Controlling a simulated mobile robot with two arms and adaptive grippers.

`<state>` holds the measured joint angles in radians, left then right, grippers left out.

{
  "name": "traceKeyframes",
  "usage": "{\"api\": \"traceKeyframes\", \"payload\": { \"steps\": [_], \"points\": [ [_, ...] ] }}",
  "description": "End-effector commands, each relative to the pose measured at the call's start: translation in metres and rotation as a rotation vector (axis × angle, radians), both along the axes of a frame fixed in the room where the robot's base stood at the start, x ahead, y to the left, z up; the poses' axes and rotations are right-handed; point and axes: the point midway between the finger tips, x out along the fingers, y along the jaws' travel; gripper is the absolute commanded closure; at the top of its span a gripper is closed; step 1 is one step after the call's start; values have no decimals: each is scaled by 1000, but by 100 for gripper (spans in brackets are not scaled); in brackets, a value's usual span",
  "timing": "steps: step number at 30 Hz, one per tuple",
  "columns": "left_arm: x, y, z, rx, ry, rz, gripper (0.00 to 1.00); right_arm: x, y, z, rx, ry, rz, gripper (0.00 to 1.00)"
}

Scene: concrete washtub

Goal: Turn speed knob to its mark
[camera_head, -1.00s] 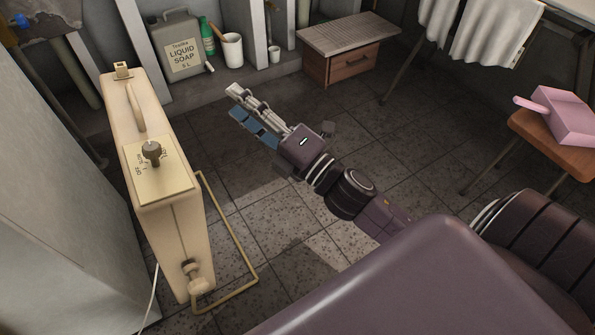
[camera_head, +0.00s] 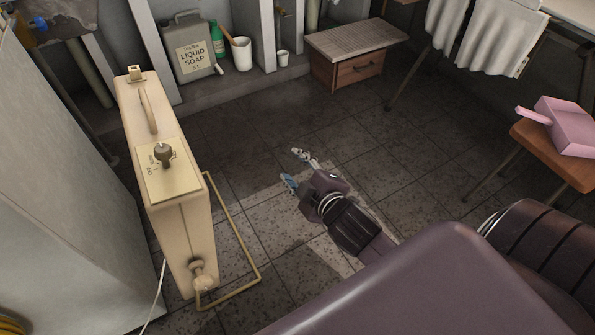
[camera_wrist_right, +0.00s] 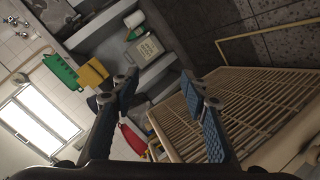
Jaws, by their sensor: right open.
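The speed knob (camera_head: 163,155) is a dark round knob with a pointer. It sits on a cream panel (camera_head: 168,182) with printed markings, on top of a narrow cream machine (camera_head: 185,225). The lettering is too small to read fully. My right gripper (camera_head: 292,168) is open and empty, to the right of the machine and apart from it. In the right wrist view its two fingers (camera_wrist_right: 160,95) are spread wide, with the machine's slatted side (camera_wrist_right: 225,105) behind the right finger. The knob is not visible there. My left gripper is not in view.
A bent cream tube frame (camera_head: 238,230) stands out from the machine's right side. A grey soap can (camera_head: 192,58), a white cup (camera_head: 242,55) and a wooden drawer box (camera_head: 355,68) are at the back. A stool (camera_head: 560,150) holds a pink box (camera_head: 565,125). Tiled floor between is free.

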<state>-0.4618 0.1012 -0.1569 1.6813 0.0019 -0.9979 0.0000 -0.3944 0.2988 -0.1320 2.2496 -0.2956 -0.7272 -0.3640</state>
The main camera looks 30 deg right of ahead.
Motion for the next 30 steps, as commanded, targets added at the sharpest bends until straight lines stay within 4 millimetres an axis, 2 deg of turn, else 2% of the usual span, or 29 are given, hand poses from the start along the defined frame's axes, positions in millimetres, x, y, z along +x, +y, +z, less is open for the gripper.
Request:
{"api": "traceKeyframes", "payload": {
  "steps": [6, 15, 18, 23, 26, 29, 30],
  "points": [
    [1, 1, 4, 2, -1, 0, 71, -9, -1, -13, 47, 57, -34, 59],
    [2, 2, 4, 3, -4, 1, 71, -10, -1, -16, 52, 63, -37, 59],
    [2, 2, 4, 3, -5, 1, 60, -10, -1, -15, 51, 63, -37, 59],
    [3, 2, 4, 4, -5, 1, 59, -10, -1, -16, 52, 63, -37, 59],
    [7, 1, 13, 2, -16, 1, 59, -15, 0, -19, 75, 84, -51, 59],
    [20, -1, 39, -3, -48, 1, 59, -30, 4, -30, 146, 144, -93, 59],
    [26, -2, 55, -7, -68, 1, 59, -39, 7, -35, 187, 176, -116, 59]
  ]
}}
